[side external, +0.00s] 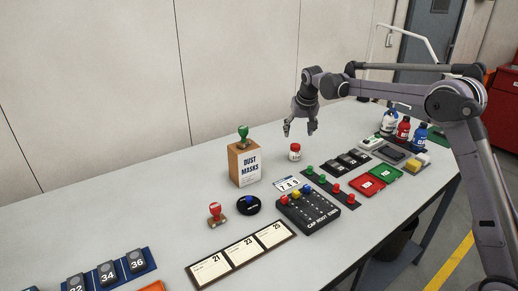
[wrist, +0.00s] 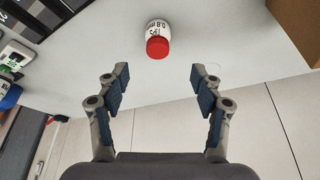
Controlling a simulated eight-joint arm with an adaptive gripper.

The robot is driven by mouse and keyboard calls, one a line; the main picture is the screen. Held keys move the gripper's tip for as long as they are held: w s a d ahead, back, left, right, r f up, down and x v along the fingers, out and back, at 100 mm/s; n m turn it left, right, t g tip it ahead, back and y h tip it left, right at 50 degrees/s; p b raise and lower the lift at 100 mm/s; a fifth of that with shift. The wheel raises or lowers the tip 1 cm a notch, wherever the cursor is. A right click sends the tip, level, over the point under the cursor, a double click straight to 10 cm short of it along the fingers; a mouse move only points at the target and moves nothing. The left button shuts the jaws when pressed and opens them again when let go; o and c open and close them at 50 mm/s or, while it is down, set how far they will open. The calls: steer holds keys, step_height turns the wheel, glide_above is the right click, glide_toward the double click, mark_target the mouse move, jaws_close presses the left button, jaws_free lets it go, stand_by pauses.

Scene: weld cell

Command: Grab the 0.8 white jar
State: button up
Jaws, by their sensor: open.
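A small white jar with a red lid (side external: 295,152) stands upright on the table, right of the dust masks box. In the wrist view the jar (wrist: 159,29) is at the top centre, its label reading "TIPS 0.8" with a partly cut unit. My gripper (side external: 300,130) is open and empty, above the table and close to the jar. In the wrist view the fingers (wrist: 160,85) are spread wide, and the jar lies beyond the fingertips, apart from them.
The dust masks box (side external: 244,164) with a green-handled stamp (side external: 243,138) on top stands left of the jar. A number card (side external: 287,184) and a black cap root rinse rack (side external: 308,210) lie in front. Bottles (side external: 403,130) stand at the right. Table behind the jar is clear.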

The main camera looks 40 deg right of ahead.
mark_target(296, 146)
steer(key=x, duration=1.1)
steer(key=shift+d, duration=0.15)
steer(key=shift+c, duration=0.2)
steer(key=c, duration=1.2)
